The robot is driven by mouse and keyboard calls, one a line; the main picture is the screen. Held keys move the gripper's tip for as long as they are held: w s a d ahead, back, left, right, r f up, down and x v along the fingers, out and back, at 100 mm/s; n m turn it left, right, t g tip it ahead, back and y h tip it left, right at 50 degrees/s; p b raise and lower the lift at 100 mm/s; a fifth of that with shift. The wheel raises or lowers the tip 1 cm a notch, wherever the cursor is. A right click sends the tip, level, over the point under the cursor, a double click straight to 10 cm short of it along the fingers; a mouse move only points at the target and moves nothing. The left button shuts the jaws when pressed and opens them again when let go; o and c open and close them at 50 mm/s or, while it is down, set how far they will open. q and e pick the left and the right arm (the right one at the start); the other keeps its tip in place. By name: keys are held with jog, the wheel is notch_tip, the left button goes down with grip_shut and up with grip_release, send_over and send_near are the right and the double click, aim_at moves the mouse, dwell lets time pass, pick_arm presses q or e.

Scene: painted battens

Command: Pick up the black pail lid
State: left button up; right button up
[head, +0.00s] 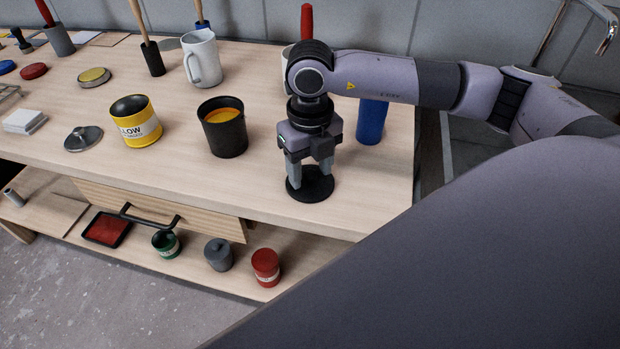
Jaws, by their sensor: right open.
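The black pail lid (312,188) is a flat round black disc lying on the wooden table near its front right edge. My right gripper (311,180) points straight down over it, with its two grey fingers apart and their tips at the lid. Part of the lid is hidden behind the fingers. I cannot tell whether the fingertips touch it. A black pail (223,130) with yellow paint in it stands open to the left of the gripper. My left gripper is not in view.
A blue cylinder (371,121) stands close behind my right gripper. A yellow can (136,122), a grey lid (83,138) and a white mug (203,60) are farther left. Below, a shelf holds a red tin (265,267), a grey pot (218,254) and a green tin (166,243).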

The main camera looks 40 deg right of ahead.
grip_shut()
jog(key=shift+r, duration=0.1)
